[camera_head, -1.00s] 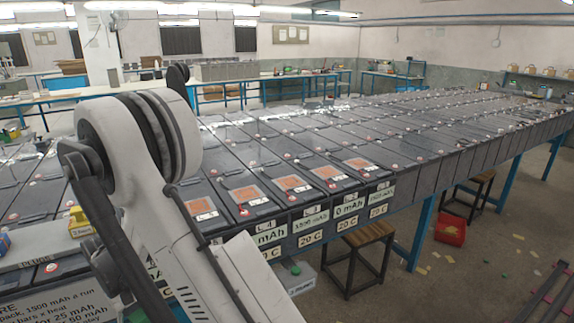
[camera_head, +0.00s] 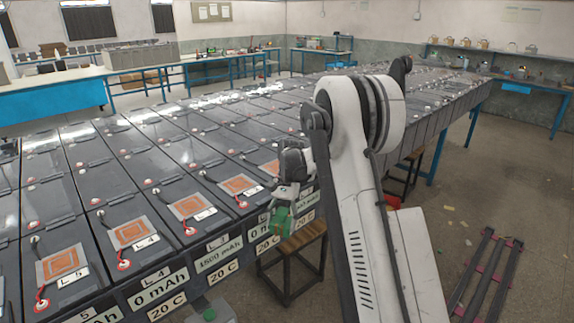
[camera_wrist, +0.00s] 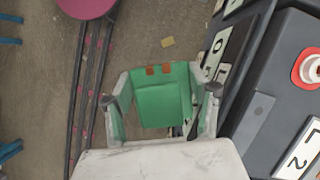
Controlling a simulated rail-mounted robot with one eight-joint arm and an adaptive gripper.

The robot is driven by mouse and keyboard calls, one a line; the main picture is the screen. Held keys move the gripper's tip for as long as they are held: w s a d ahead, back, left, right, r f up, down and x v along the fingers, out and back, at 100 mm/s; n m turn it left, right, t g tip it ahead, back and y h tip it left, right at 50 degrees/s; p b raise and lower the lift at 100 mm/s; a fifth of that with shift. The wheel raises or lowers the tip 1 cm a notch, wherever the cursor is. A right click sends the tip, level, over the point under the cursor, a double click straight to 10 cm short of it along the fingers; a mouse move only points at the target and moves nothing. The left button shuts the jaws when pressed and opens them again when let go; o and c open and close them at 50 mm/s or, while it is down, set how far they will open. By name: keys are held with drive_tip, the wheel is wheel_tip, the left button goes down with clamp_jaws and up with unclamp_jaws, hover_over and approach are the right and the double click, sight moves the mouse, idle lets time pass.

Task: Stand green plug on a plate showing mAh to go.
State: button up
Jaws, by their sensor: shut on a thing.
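My gripper (camera_head: 281,217) is shut on the green plug (camera_head: 280,222), in the air in front of the battery row's front edge, near the L-2 and L-1 labels. In the wrist view the plug (camera_wrist: 163,95) sits between my two fingers, beside the L-2 battery (camera_wrist: 262,100). Orange plates lie on the batteries: L-5 (camera_head: 62,264), L-4 (camera_head: 130,233), L-3 (camera_head: 189,206), L-2 (camera_head: 238,184), and one partly hidden behind my arm (camera_head: 270,167). The front label of L-4 reads 0 mAh (camera_head: 157,289); L-3 reads 1500 mAh (camera_head: 218,252); L-2 reads 0 mAh (camera_head: 257,230). The L-5 label is cut off.
Red terminals with cables stand beside the plates. A wooden stool (camera_head: 294,262) is below the row's edge. Dark rails with pink crosspieces (camera_head: 487,270) lie on the floor at right. More batteries fill the table behind.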

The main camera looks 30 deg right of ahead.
drive_tip(key=w+d+r+m+t+y+p, duration=0.1)
drive_tip(key=w+d+r+m+t, duration=0.1)
drive_tip(key=w+d+r+m, duration=0.4)
drive_tip(key=w+d+r+m+t, duration=0.2)
drive_tip(key=d+r+m, duration=0.15)
drive_tip(key=d, duration=0.55)
drive_tip(key=w+a+r+m+t+h, duration=0.2)
drive_tip(key=w+a+r+m, duration=0.3)
drive_tip(key=w+a+m, duration=0.4)
drive_tip(key=w+a+r+m+t+h, duration=0.1)
drive_tip(key=w+a+r+m, duration=0.5)
drive_tip(key=w, duration=0.5)
drive_tip(key=shift+n, duration=0.65)
drive_tip(key=d+f, duration=0.2)
drive_tip(key=d, duration=0.1)
drive_tip(key=d+f, duration=0.3)
drive_tip(key=d, duration=0.1)
drive_tip(key=w+d+f+p, duration=0.1)
drive_tip(key=d+f, duration=0.1)
drive_tip(key=d, duration=0.1)
drive_tip(key=shift+d+f, duration=0.3)
drive_tip(key=shift+f, duration=0.1)
drive_tip(key=shift+t, duration=0.3)
drive_tip(key=shift+s+f+p, duration=0.1)
drive_tip(key=shift+f+p, duration=0.3)
drive_tip(key=shift+f, duration=1.6)
drive_tip(key=shift+f, duration=0.15)
drive_tip(key=o, duration=1.3)
drive_tip(key=shift+o, duration=0.2)
